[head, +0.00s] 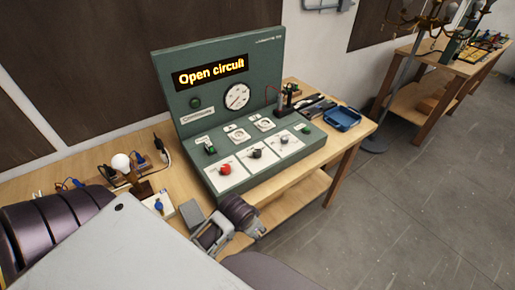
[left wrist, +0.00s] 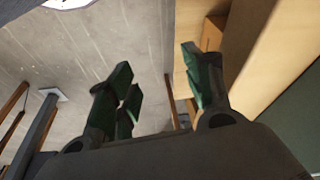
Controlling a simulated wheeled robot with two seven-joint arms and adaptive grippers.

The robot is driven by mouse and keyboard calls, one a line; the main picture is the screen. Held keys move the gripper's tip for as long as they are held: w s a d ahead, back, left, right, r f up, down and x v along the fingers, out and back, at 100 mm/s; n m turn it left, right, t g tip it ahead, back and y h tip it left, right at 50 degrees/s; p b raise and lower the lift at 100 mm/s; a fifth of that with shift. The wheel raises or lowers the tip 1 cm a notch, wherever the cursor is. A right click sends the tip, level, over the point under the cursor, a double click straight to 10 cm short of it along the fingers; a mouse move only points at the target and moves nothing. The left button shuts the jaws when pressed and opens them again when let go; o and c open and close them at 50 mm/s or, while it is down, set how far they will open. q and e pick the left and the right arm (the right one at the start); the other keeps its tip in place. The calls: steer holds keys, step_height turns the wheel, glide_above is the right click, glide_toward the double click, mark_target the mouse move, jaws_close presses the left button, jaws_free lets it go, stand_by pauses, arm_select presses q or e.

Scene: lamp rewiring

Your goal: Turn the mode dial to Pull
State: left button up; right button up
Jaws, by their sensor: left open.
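The green test console (head: 240,110) stands on the wooden bench, its lit display (head: 210,72) reading "Open circuit". Its sloping front carries a red knob (head: 226,170), a black knob (head: 255,153) and a third small knob (head: 284,141) on white plates. I cannot read their labels, so which is the mode dial is unclear. My left gripper (left wrist: 156,70) is open and empty in the left wrist view, apart from the console, with floor and bench woodwork beyond its fingers. In the head view, my left wrist is by the bench's front edge, below the red knob. My right gripper is not seen.
A round gauge (head: 237,97) sits on the console's upright panel. A bulb (head: 121,162) and loose wiring parts lie left of the console. A blue tray (head: 342,118) is at the right end. Another bench (head: 430,85) stands behind, with open floor between.

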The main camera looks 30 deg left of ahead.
arm_select(q)
steer(key=w+v, duration=0.1)
steer(key=v, duration=0.5)
steer(key=w+r+t+y, duration=0.1)
steer(key=w+r+t, duration=0.65)
steer(key=w, duration=0.75)
steer(key=w+d+r+m+t+h, duration=0.1)
steer(key=w+d+r+m+t, duration=0.2)
steer(key=r, duration=0.4)
steer(key=w+d+r+m+t+h, duration=0.1)
steer(key=w+r+t, duration=0.2)
steer(key=w+r, duration=0.35)
steer(key=d+r+m+t+h, duration=0.2)
steer(key=d+r+m+h, duration=0.85)
steer(key=r, duration=0.25)
steer(key=s+d+m+g+h, duration=0.4)
steer(key=d+m+g+h, duration=0.4)
steer(key=m+g, duration=0.45)
steer(key=a+f+m+g+y, duration=0.6)
steer(key=a+f+m+y, duration=0.3)
steer(key=f, duration=0.4)
steer(key=w+a+n+y, duration=0.2)
steer(key=a+y, duration=0.8)
steer(key=a, duration=1.5)
steer(key=shift+a+r+n+y, duration=0.25)
steer(key=shift+n+y, duration=0.1)
steer(key=shift+n, duration=0.85)
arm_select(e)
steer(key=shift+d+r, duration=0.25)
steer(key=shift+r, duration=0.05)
